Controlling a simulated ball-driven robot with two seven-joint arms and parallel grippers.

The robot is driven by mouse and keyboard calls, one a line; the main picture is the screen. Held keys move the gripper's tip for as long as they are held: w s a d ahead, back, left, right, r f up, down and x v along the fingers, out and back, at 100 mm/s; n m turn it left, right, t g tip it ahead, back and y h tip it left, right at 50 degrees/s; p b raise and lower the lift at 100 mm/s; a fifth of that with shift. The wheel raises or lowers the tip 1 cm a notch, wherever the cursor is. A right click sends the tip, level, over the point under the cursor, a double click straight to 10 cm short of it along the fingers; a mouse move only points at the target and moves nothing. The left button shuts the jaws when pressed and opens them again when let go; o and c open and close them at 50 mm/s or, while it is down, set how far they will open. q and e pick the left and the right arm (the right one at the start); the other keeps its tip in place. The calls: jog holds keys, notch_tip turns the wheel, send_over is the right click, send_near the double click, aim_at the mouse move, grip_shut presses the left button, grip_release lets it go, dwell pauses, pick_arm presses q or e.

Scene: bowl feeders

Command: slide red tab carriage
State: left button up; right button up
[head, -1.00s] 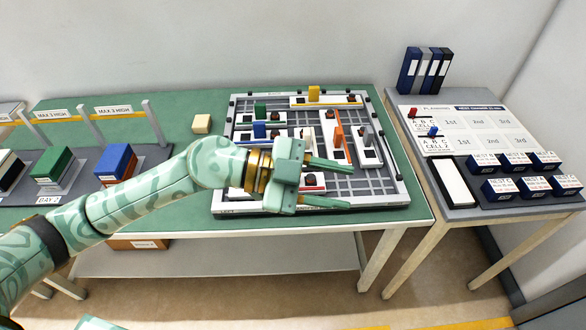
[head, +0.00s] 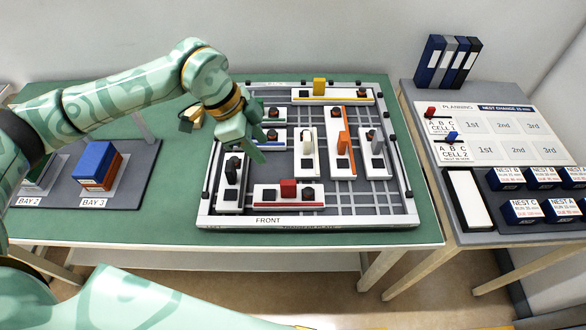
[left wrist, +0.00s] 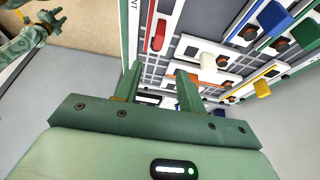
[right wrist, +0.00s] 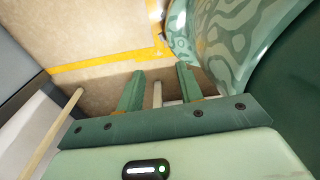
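The red tab carriage (head: 288,203) is a long white block with a red front stripe, an upright red tab and dark knobs. It lies crosswise at the front of the gridded board (head: 375,205). My right gripper (right wrist: 158,88) is open and empty over the floor, away from the board.
Near the red carriage stand a black tab carriage (head: 229,195) at left, a white tab carriage (head: 306,165) and an orange tab carriage (head: 343,150) behind. A grey tab carriage (head: 376,160) is at right. Bare grid lies right of the red carriage.

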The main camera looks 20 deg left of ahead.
pick_arm(q)
jog(key=b, duration=0.1)
send_near(287, 182)
notch_tip(287, 182, down, 2)
jog(key=x, duration=0.3)
jog(key=b+x, duration=0.1)
jog(key=x, duration=0.5)
jog(key=shift+w+d+r+b, duration=0.1)
jog(key=shift+d+b, duration=0.25)
jog(key=shift+b, duration=0.05)
pick_arm(e)
jog(key=s+f, duration=0.2)
jog(key=shift+f, duration=0.4)
pick_arm(q)
grip_shut()
pick_arm(e)
jog(key=shift+s, duration=0.15)
